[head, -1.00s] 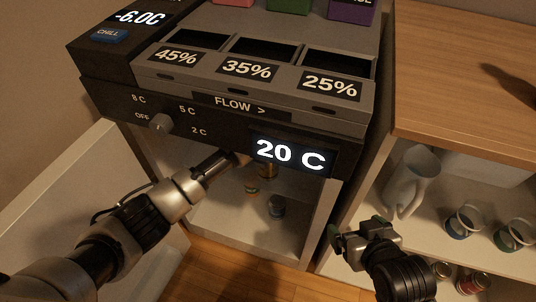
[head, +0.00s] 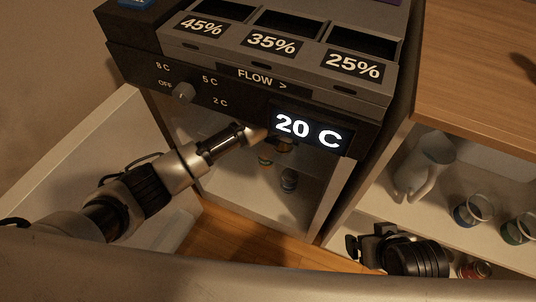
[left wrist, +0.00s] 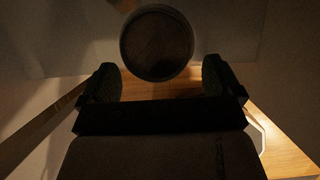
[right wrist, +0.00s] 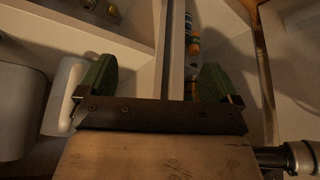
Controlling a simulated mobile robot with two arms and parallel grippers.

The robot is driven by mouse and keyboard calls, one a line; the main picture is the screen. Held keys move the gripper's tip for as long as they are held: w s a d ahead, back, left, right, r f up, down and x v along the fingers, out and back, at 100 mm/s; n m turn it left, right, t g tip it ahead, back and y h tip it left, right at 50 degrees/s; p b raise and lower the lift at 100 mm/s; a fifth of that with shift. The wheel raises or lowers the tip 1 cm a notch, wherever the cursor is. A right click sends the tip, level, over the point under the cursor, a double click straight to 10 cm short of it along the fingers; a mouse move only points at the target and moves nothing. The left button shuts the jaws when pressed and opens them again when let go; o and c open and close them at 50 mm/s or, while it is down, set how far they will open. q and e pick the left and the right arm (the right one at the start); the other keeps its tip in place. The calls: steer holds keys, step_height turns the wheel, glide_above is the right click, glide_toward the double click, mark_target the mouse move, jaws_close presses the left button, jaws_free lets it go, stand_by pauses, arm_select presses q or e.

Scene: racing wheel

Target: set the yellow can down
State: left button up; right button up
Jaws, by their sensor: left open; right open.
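My left arm reaches into the lower compartment under the "20 C" panel. Its gripper is mostly hidden there in the head view. In the left wrist view the left gripper (left wrist: 160,80) is open, with a dark round can end (left wrist: 157,43) just beyond its fingertips. It is too dark to tell whether this is the yellow can. In the head view a small orange-yellow can (head: 265,159) and a blue-grey can (head: 288,180) stand in that compartment. My right gripper (right wrist: 156,80) is open and empty, low in front of the right shelf; the head view shows it too (head: 367,243).
The cooling machine (head: 240,80) overhangs the compartment. An open white door (head: 85,160) is at left. On the right shelf stand a white pitcher (head: 424,165) and cups (head: 473,208); a red can (head: 474,270) is lower. The wooden counter (head: 475,85) is largely clear.

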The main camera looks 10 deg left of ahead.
arm_select(q)
steer(key=s+a+p, duration=0.2)
steer(key=s, duration=0.6)
steer(key=shift+s+a, duration=0.4)
arm_select(e)
steer(key=shift+s+d+r+g, duration=0.2)
steer(key=shift+s+g, duration=0.25)
steer(key=shift+s, duration=0.15)
steer(key=shift+s+d+r+g, duration=0.2)
steer(key=shift+s+g, duration=0.25)
steer(key=shift+s, duration=0.15)
arm_select(q)
steer(key=s+r+n+h, duration=0.2)
steer(key=s+n, duration=0.8)
steer(key=n, duration=0.6)
steer(key=s+a+r+n+y, duration=0.1)
steer(key=s+a+n, duration=0.5)
steer(key=a+n, duration=0.2)
steer(key=s+a+r+n+y, duration=0.1)
steer(key=s+a+n, duration=0.4)
steer(key=n, duration=0.8)
steer(key=a+y, duration=0.1)
steer(key=a, duration=0.2)
steer(key=shift+s+n+g, duration=0.3)
steer(key=shift+s, duration=0.05)
steer(key=shift+r, duration=0.1)
